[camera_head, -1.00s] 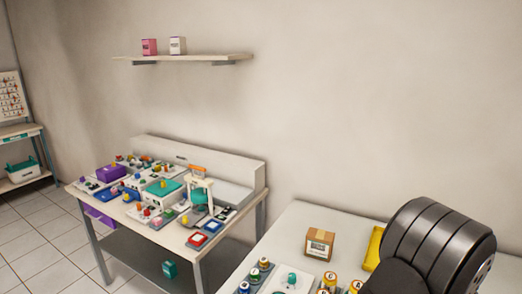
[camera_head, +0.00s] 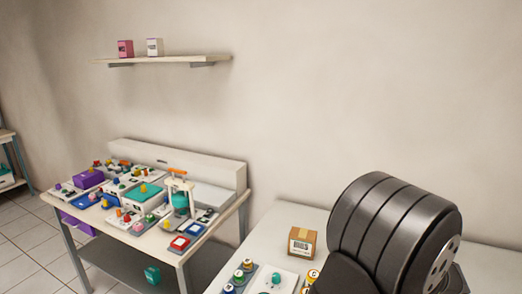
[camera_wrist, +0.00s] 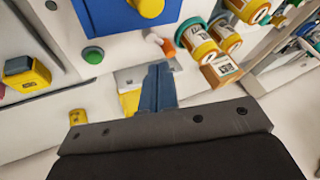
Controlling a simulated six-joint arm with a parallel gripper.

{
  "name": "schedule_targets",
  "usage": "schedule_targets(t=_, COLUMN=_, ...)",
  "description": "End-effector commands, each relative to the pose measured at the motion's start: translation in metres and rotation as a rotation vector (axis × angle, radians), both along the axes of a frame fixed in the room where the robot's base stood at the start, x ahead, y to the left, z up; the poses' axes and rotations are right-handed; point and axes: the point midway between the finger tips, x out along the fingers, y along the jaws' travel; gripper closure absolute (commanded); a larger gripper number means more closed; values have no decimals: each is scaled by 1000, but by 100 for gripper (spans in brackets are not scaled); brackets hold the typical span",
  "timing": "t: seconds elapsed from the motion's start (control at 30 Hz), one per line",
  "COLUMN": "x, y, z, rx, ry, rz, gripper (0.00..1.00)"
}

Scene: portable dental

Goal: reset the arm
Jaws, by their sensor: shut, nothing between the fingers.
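My gripper (camera_wrist: 158,88) shows in the wrist view with its blue-grey fingers together and nothing between them. It points over a white surface with several coloured parts, and I cannot tell whether it touches any of them. In the head view my dark arm (camera_head: 395,232) covers the right side, and the gripper is not visible there.
A cardboard box (camera_head: 302,243) stands on the near white table (camera_head: 262,240) beside my arm. A side table (camera_head: 130,240) crowded with coloured items stands at the left. A wall shelf (camera_head: 165,60) holds a pink box (camera_head: 125,48) and a white box (camera_head: 154,47).

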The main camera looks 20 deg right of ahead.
Motion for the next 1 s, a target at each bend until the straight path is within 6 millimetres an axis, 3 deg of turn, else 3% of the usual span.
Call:
schedule_targets(t=0.3, x=39, y=52, z=-10, rx=-102, ry=40, rz=375, gripper=100)
schedule_targets(t=0.6, x=65, y=101, z=-18, rx=-190, ry=56, rz=735, gripper=100)
schedule_targets(t=0.8, x=74, y=121, z=-22, rx=-226, ry=55, rz=888, gripper=100)
schedule_targets(t=1.0, x=76, y=128, z=-23, rx=-237, ry=55, rz=938, gripper=100)
